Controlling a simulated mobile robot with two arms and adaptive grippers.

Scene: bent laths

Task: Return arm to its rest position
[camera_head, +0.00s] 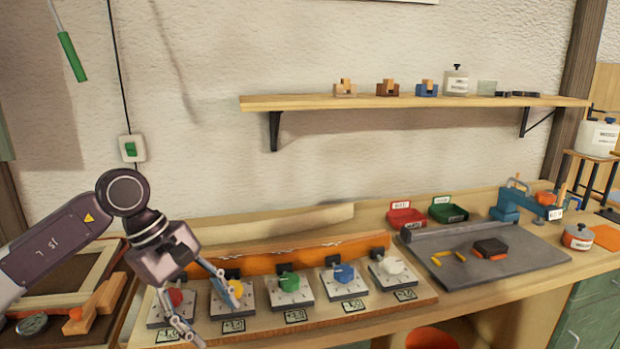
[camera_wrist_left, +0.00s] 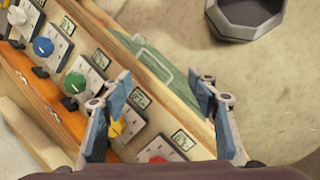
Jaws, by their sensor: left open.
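My left arm (camera_head: 60,245) comes in from the left in the head view. Its gripper (camera_head: 198,305) is open and empty, with fingers spread in front of the red knob (camera_head: 175,297) and the yellow knob (camera_head: 234,288). In the left wrist view the two blue-padded fingers (camera_wrist_left: 160,125) stand wide apart over the front edge of the knob board, with nothing between them in grip. The yellow knob also shows beside the left finger (camera_wrist_left: 116,129), and the red knob is partly cut off by the gripper body (camera_wrist_left: 157,159). My right gripper is not in view.
The knob board (camera_head: 375,318) also carries a green knob (camera_head: 289,282), a blue knob (camera_head: 344,273) and a white knob (camera_head: 393,265). A grey mat (camera_head: 530,258) lies to the right. A shelf (camera_head: 300,103) hangs above. A dark octagonal container (camera_wrist_left: 246,18) stands on the floor.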

